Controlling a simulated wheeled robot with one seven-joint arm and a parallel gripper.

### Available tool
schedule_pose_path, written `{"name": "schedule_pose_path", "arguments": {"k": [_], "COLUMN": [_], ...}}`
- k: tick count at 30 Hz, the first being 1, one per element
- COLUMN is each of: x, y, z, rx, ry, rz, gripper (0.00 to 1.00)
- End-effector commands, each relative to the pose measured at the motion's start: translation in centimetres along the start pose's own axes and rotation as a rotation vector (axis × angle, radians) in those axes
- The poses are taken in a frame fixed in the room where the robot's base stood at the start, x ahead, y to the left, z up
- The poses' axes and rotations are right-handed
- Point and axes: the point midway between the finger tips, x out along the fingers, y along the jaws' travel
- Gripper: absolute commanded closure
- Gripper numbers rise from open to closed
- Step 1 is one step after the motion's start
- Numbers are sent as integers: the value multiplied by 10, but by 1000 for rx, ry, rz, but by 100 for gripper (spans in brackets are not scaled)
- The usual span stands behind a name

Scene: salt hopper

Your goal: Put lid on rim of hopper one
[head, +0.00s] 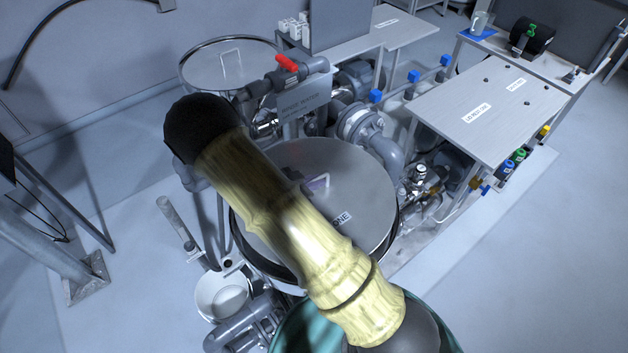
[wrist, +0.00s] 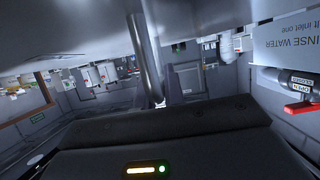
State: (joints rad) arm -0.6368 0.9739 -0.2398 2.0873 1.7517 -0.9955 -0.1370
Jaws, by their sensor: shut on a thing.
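The round grey lid (head: 350,170) lies over hopper one (head: 248,246), roughly level. A dark band shows under its left front edge. I cannot tell whether it touches the rim all round. Its handle (head: 318,183) stands near the middle, partly behind my arm. A label ending in "ONE" shows at the arm's edge. The wrist view is upside down: the lid (wrist: 70,35) fills the top, and the metal handle (wrist: 147,60) runs to my gripper (wrist: 158,103). My gripper is shut on the handle; my arm hides it in the head view.
Another round lidded vessel (head: 225,65) stands at the back left. The rinse water sign (head: 300,105) and a red valve lever (head: 287,63) are close behind the lid. Pipes (head: 375,140) and a table (head: 490,105) stand to the right. A white bucket (head: 222,296) is at the lower left.

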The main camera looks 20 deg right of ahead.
Motion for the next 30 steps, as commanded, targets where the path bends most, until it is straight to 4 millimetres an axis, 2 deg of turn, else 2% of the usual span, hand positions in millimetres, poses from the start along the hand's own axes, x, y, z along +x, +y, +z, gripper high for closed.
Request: {"name": "schedule_pose_path", "arguments": {"k": [15, 30], "x": [18, 20], "y": [0, 0], "z": [42, 47], "rx": [2, 2], "ry": [4, 4], "rz": [0, 0], "gripper": [100, 100]}}
